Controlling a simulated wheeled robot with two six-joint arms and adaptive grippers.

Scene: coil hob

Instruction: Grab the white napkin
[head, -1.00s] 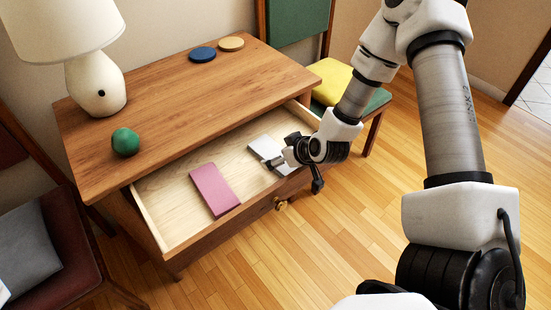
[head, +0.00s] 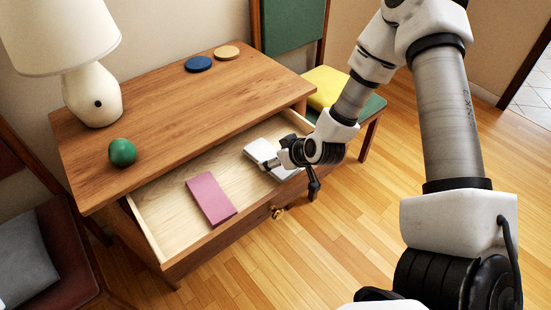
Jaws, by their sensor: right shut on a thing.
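The white napkin (head: 262,151) is at the right end of the open drawer (head: 155,224). My right gripper (head: 270,164) is at its front edge and shut on it. The fingertips are small in view, and the gripper and wrist hide part of the napkin. I cannot tell whether the napkin is clear of the drawer floor. My left gripper does not show.
The wooden top (head: 190,115) carries a lamp (head: 92,95), a green ball (head: 122,152), a blue disc (head: 198,64) and a tan disc (head: 227,52). Chairs stand on both sides.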

